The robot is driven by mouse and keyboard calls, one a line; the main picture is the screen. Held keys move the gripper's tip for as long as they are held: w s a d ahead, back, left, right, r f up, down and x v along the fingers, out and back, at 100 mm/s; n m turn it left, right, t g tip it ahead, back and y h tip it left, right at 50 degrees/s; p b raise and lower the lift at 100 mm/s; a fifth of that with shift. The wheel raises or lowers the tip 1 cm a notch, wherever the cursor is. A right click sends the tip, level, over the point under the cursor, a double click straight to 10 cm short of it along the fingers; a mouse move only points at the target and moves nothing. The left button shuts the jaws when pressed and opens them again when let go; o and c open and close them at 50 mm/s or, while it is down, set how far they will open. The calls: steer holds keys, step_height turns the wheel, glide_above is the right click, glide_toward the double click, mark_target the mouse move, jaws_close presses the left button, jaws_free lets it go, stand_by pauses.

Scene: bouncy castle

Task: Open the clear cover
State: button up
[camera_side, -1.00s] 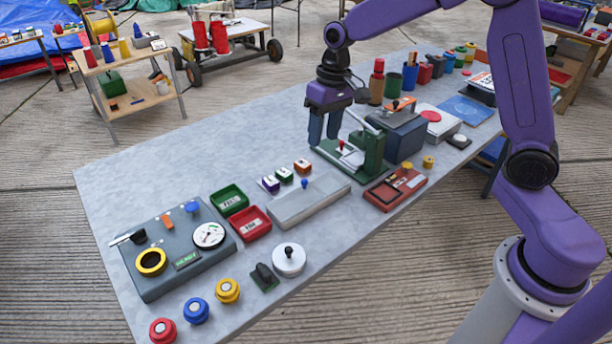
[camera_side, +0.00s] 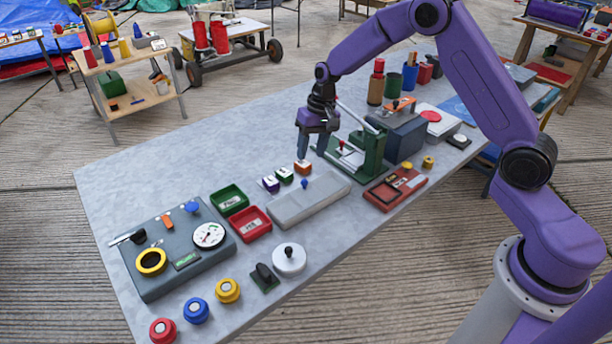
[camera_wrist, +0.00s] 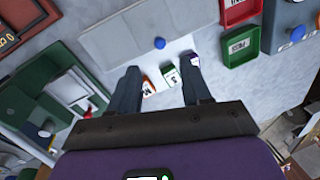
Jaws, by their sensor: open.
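A long, flat, pale grey box (camera_side: 325,203) with a blue knob (camera_side: 305,183) lies mid-table. Its top may be the clear cover, but I cannot tell a see-through part. The wrist view shows the box (camera_wrist: 115,38) and knob (camera_wrist: 159,43) beyond my fingertips. My gripper (camera_side: 312,157) is open and points down behind the box, close to the orange block (camera_side: 302,167). In the wrist view, the orange block (camera_wrist: 147,86) and green block (camera_wrist: 170,76) show between my fingers (camera_wrist: 160,68). The purple block (camera_wrist: 194,60) is by the right fingertip, partly hidden.
A green press (camera_side: 368,150) with a lever stands just right of my gripper. Green (camera_side: 229,197) and red (camera_side: 252,221) trays lie left of the box, and a grey gauge panel (camera_side: 155,282) beyond them. A red panel (camera_side: 395,189) is at right. The table behind the blocks is clear.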

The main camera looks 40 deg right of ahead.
mark_target(310, 189)
steer(key=f, duration=0.3)
steer(key=a+f, duration=0.1)
steer(key=f, duration=0.4)
steer(key=shift+w+a+f, duration=0.2)
steer(key=shift+a+f, duration=0.1)
steer(key=shift+f, duration=0.1)
jaws_close()
